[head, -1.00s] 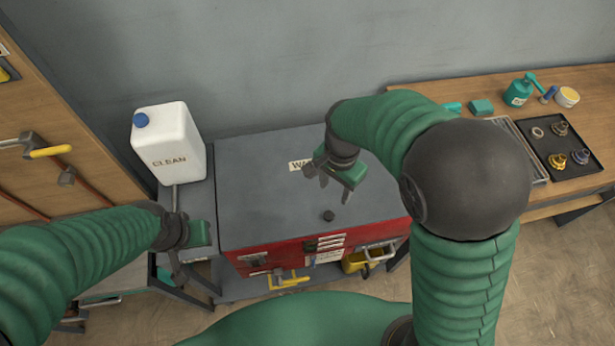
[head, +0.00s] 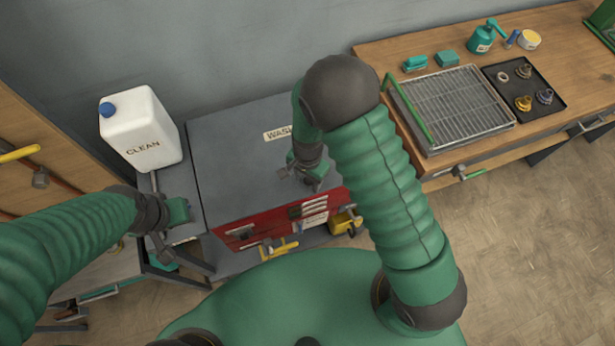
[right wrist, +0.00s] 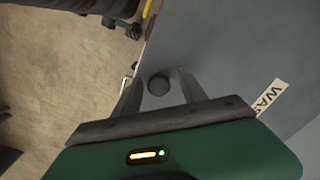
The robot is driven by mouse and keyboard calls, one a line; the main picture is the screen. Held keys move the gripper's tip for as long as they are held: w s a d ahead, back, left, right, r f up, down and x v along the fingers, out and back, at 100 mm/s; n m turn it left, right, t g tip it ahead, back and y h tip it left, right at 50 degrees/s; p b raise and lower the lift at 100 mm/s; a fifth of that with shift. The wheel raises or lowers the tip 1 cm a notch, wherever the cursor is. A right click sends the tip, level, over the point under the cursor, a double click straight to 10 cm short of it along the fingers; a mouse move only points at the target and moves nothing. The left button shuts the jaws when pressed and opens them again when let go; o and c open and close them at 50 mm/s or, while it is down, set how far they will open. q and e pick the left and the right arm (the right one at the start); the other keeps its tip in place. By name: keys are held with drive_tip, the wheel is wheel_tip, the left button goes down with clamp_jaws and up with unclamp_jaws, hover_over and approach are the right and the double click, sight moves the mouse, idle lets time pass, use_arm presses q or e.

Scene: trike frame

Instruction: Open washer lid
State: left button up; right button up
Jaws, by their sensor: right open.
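The washer is a red box with a flat grey lid (head: 232,130) on top, and the lid is shut. A dark round knob (right wrist: 158,84) stands on the lid near its front edge; in the head view my gripper hides it. My right gripper (head: 305,178) is over the front part of the lid, pointing down. In the right wrist view its two fingers (right wrist: 157,92) are open, one on each side of the knob; I cannot tell whether they touch it. My left gripper (head: 170,232) is at the left, beside the washer's front left corner; its jaws are too unclear to judge.
A white jug marked CLEAN (head: 140,130) stands left of the washer. A wooden bench (head: 385,48) at the right holds a wire rack (head: 455,105) and a black tray (head: 545,112) of small parts. A yellow handle (head: 280,250) sticks out at the washer's front. A wall is behind.

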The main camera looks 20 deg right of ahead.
drive_tip(key=shift+s+d, duration=0.1)
drive_tip(key=shift+d, duration=0.05)
drive_tip(key=shift+w+d+f, duration=0.15)
drive_tip(key=shift+w, duration=0.05)
drive_tip(key=c, duration=0.5)
clamp_jaws()
drive_tip(key=shift+s, duration=0.1)
idle(0.5)
